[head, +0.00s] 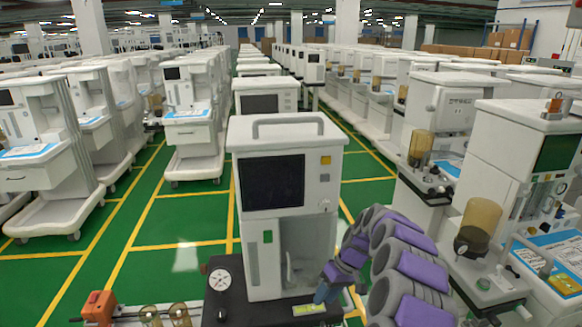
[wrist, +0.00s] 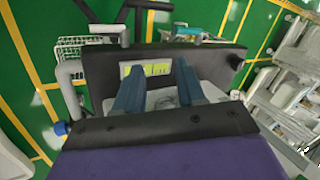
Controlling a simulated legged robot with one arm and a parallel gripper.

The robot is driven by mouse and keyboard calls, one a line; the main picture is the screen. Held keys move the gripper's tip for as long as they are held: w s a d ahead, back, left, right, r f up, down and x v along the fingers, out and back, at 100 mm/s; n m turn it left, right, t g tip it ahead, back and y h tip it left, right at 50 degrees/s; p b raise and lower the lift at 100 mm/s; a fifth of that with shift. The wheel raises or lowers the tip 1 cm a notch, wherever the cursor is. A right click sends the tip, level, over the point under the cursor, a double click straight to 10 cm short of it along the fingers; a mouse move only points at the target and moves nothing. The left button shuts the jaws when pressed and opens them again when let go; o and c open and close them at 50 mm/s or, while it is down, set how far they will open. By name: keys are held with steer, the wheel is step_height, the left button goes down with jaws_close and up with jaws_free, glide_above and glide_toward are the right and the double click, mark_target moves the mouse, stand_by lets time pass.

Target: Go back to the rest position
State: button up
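My purple and grey arm reaches in from the lower right of the head view. My gripper (head: 325,294) is at the front of the nearest white machine (head: 290,150), beside its black base shelf (head: 250,300). In the wrist view, the two blue fingers of my gripper (wrist: 158,78) are apart. I see nothing clasped between them. A yellow-green label (wrist: 146,70) on the black shelf lies just beyond the fingertips. The label also shows in the head view (head: 309,309). Whether the fingers touch the shelf, I cannot tell.
White anaesthesia carts stand in rows on both sides. A cart with an amber canister (head: 478,222) is close on the right of my arm. An orange part (head: 99,306) and a round gauge (head: 220,280) are at lower left. Green floor (head: 110,270) with yellow lines is free on the left.

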steer(key=s+a+r, duration=0.6)
steer(key=s+r, duration=0.2)
steer(key=r, duration=0.1)
steer(key=s+d+r+h, duration=0.1)
steer(key=s+r, duration=0.3)
steer(key=s, duration=0.4)
steer(key=s+d+r+h, duration=0.1)
steer(key=s+r, duration=0.3)
steer(key=s, duration=0.3)
steer(key=s+d+f+m+h, duration=0.1)
steer(key=s+d+m, duration=0.1)
steer(key=s, duration=0.8)
steer(key=s+d+m+h, duration=0.2)
steer(key=s+d, duration=0.3)
steer(key=s, duration=0.6)
steer(key=shift+f+m, duration=0.35)
steer(key=shift+m, duration=0.45)
steer(key=shift+s, duration=0.15)
